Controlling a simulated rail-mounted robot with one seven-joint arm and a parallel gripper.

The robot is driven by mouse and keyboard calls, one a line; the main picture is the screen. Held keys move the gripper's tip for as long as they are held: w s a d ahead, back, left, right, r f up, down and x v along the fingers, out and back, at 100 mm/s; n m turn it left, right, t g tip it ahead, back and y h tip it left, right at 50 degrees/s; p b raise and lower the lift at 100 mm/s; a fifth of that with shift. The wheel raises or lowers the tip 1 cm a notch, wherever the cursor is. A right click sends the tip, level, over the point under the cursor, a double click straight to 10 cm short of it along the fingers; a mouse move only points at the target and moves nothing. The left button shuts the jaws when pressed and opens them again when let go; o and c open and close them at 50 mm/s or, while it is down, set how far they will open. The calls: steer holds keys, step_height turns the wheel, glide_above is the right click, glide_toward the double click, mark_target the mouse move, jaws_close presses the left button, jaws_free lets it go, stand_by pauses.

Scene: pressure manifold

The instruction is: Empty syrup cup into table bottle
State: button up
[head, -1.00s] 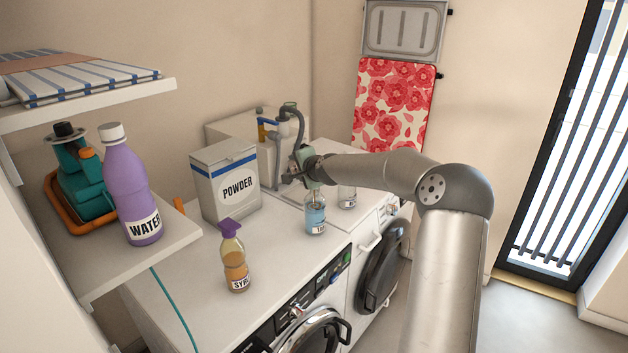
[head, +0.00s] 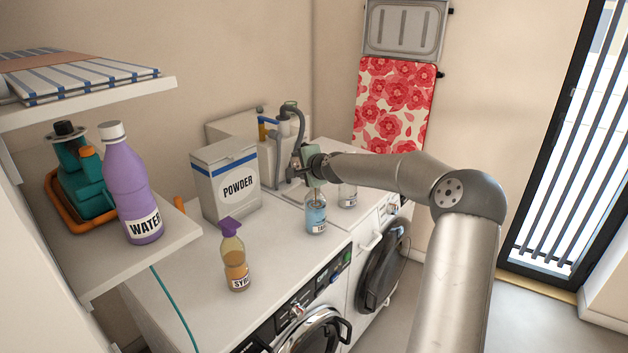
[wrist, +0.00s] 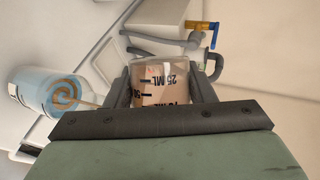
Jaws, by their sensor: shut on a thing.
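My gripper (head: 303,168) is over the back of the right-hand machine. In the wrist view my gripper (wrist: 165,88) is shut on a clear cup (wrist: 164,82) with black ML marks and a pinkish-brown tint. The gripper mostly hides the cup in the head view. A small bottle with blue contents (head: 316,217) stands on the machine top just below my gripper; its label is too small to read. It also shows in the wrist view (wrist: 38,82), left of the cup. A tan spiral shows there, with a thin tan strip running toward the gripper; I cannot tell what it is.
An amber SYRUP bottle (head: 236,265) with a purple cap stands in front. A POWDER box (head: 226,180) stands behind it. A clear bottle (head: 348,194) is right of the blue one. A tap with hoses (head: 270,130) is behind. A purple WATER bottle (head: 133,190) is on the shelf.

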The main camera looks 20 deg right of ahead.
steer(key=shift+d+r+m+y+b, duration=0.2)
steer(key=shift+m+y+b, duration=0.15)
steer(key=shift+b, duration=0.5)
steer(key=shift+c, duration=0.2)
